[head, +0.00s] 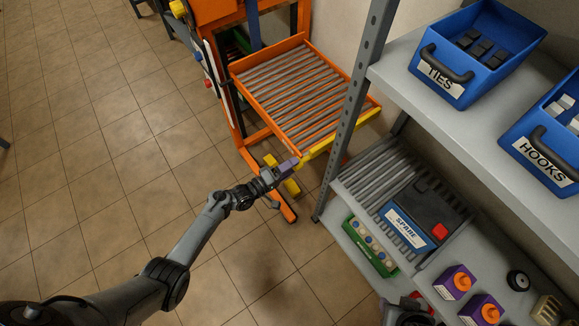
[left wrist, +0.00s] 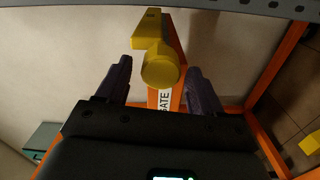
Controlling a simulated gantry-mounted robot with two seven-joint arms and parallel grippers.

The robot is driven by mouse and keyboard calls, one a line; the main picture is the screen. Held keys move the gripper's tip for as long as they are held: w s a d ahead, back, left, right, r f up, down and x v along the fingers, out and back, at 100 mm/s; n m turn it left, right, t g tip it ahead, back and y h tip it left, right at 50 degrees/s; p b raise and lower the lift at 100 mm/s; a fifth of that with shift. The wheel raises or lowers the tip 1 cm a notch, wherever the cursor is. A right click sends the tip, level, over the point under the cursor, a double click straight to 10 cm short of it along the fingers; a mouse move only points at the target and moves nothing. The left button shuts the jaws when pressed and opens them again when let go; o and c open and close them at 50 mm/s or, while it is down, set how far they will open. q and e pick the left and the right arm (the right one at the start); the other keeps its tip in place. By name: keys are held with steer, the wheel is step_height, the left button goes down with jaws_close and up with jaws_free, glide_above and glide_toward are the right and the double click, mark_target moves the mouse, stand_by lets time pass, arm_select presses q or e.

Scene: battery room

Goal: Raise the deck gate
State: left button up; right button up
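The orange lift cart's roller deck (head: 305,92) has a yellow gate bar (head: 345,135) along its near right edge. My left gripper (head: 287,168), with purple fingers, is at the near end of this bar. In the left wrist view, my left gripper (left wrist: 161,85) is open, with one finger on each side of a round yellow knob (left wrist: 160,69). A small gap shows between the knob and each finger. A white label reading GATE (left wrist: 164,100) is on the orange post below the knob, partly hidden by the gripper body. My right gripper is not in view.
A grey shelf rack stands at the right, its post (head: 346,120) close to the gate bar. It holds blue bins (head: 477,92), a SPARE battery (head: 425,212), a green tray (head: 368,247) and purple-orange items. The tiled floor (head: 110,130) at left is clear.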

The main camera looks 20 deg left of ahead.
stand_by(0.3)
arm_select(q)
steer(key=shift+p+v, duration=1.2)
steer(key=shift+v, duration=4.2)
